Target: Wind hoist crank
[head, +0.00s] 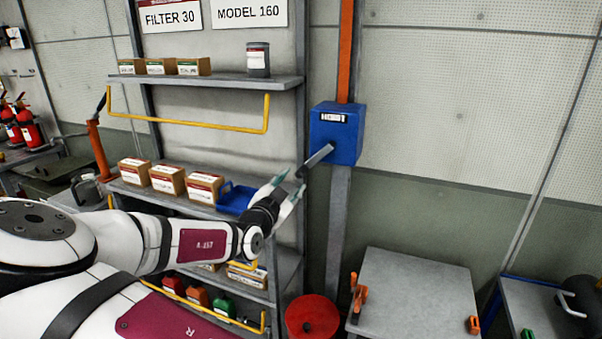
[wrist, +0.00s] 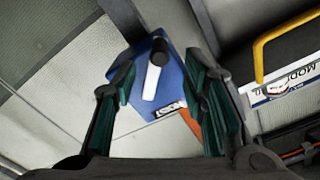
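The hoist is a blue box (head: 345,137) with a white HOIST label, mounted on a grey post with an orange upper part. Its crank has a grey arm (head: 320,157) slanting down and left to a dark handle (head: 301,172). My gripper (head: 290,184) is open just left of and below the handle. In the wrist view, the dark handle (wrist: 160,50) and the pale crank arm (wrist: 151,83) appear between the spread fingers of my gripper (wrist: 160,64), with the blue box (wrist: 137,62) behind. I see no finger contact, but the exact depth gap is unclear.
A shelf (head: 215,82) with yellow rails (head: 200,124), boxes and a blue bin (head: 236,197) stands left of the hoist. A grey table (head: 420,290) is at lower right. A red round container (head: 312,316) stands below. The wall right of the hoist is clear.

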